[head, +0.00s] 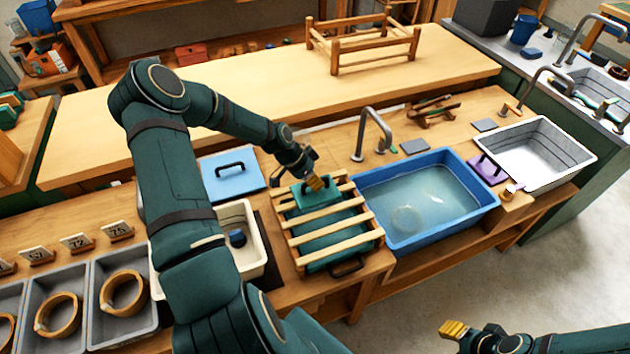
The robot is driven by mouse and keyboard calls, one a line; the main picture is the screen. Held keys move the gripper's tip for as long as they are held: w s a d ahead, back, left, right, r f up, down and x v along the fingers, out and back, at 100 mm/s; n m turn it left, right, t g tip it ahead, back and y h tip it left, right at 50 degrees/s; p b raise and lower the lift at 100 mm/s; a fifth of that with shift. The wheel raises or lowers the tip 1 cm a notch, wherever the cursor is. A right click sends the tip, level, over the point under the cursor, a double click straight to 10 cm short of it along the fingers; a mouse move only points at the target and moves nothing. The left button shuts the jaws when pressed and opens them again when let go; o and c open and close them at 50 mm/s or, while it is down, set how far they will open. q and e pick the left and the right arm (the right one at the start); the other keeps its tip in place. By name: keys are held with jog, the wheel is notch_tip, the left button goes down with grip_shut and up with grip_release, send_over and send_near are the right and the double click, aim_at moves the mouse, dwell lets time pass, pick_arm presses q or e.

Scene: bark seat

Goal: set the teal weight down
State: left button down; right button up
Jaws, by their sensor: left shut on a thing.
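The teal weight (300,203) is a flat block at the back end of a wooden slatted rack (330,234). My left gripper (317,184) is over the weight, its yellow fingertips shut on it near the top; they hide much of its handle. The weight looks level. I cannot tell whether it rests on the slats or hangs just above them. A larger teal piece (345,247) shows beneath the slats, with a dark handle at the front. My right gripper (455,329) is low at the right, away from the bench; its jaw opening is unclear.
A blue water basin (487,203) stands right of the rack, with a tap (374,130) behind. A blue block with a handle (231,171) and a cream tub (255,222) are left. A purple block (484,172) lies by the white sink (535,152). Grey trays hold wooden rings.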

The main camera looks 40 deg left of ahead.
pick_arm(q)
jog(key=c, duration=1.1)
grip_release()
jog(key=shift+f, duration=0.1)
jog(key=shift+c, duration=0.2)
jog(key=shift+a+r, duration=0.1)
jog(key=shift+r, duration=0.15)
jog(key=p+v, duration=0.1)
jog(key=v, duration=1)
jog(key=shift+r, duration=0.35)
jog(key=d+f+n+g, duration=0.15)
jog(key=d+f, duration=0.35)
jog(key=d, duration=0.9)
jog(key=d+f+n, duration=0.3)
jog(key=d+f, duration=0.2)
jog(key=d, duration=0.9)
jog(key=s+d+f+n+y, duration=0.1)
jog(key=s+d+f+n, duration=0.1)
jog(key=s+d, duration=0.5)
jog(key=shift+s+f, duration=0.3)
jog(key=shift+s, duration=0.55)
